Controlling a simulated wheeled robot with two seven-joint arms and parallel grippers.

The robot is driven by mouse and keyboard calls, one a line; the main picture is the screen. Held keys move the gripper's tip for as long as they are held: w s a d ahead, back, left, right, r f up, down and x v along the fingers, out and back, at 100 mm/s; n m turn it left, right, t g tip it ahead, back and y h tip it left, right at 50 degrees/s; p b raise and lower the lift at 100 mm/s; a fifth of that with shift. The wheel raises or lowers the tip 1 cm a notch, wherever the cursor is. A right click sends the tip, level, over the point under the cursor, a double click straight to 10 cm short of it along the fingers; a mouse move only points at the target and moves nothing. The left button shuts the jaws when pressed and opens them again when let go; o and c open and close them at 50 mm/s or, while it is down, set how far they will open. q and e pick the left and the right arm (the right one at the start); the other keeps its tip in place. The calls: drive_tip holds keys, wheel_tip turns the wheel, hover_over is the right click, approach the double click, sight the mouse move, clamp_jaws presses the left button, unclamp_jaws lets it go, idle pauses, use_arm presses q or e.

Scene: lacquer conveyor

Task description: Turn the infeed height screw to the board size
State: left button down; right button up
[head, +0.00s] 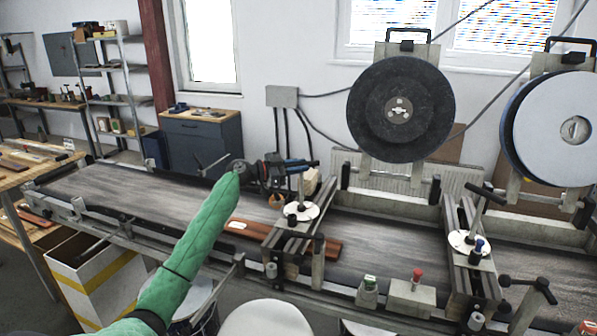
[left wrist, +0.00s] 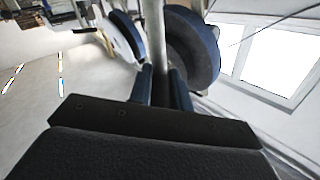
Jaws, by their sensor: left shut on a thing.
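My left gripper (head: 308,164) reaches in from the left with its two bluish fingers over the nearer-left crossbeam. It is shut around the upper part of the left height screw (head: 301,185), a grey upright rod. The left wrist view shows this grey rod (left wrist: 156,35) running between the fingers (left wrist: 161,88). The screw's white dial disc (head: 306,214) lies below the gripper on the beam; its markings are too small to read. A red-brown board (head: 325,247) with a white label lies on the belt, passing under that beam. My right gripper is not in view.
The dark conveyor belt (head: 130,190) runs across. A second height screw with a black handle (head: 484,193) and white dial (head: 461,241) stands at the right. Large discs (head: 430,105) hang behind the belt. Small boxes with green and red buttons (head: 411,297) sit in front.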

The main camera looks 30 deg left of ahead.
use_arm(q)
drive_tip(key=shift+r+n+t+y+b, duration=0.1)
drive_tip(key=shift+n+t+y+b, duration=0.4)
drive_tip(key=shift+n+t+y, duration=0.45)
drive_tip(key=shift+y, duration=0.55)
drive_tip(key=shift+d+r+n+t+y+p, duration=0.1)
drive_tip(key=shift+r+n+t+y+p, duration=0.2)
drive_tip(key=shift+n+y, duration=0.25)
drive_tip(key=shift+f+n+t+y+p, duration=0.2)
drive_tip(key=shift+n+t+y+p, duration=0.25)
drive_tip(key=shift+n+y+p, duration=0.7)
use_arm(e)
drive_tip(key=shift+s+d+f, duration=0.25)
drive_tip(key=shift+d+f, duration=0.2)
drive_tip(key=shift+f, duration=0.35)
use_arm(q)
drive_tip(key=shift+m, duration=0.25)
drive_tip(key=c, duration=1.3)
unclamp_jaws()
drive_tip(key=shift+f, duration=0.1)
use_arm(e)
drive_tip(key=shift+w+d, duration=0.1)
use_arm(q)
drive_tip(key=shift+s, duration=0.1)
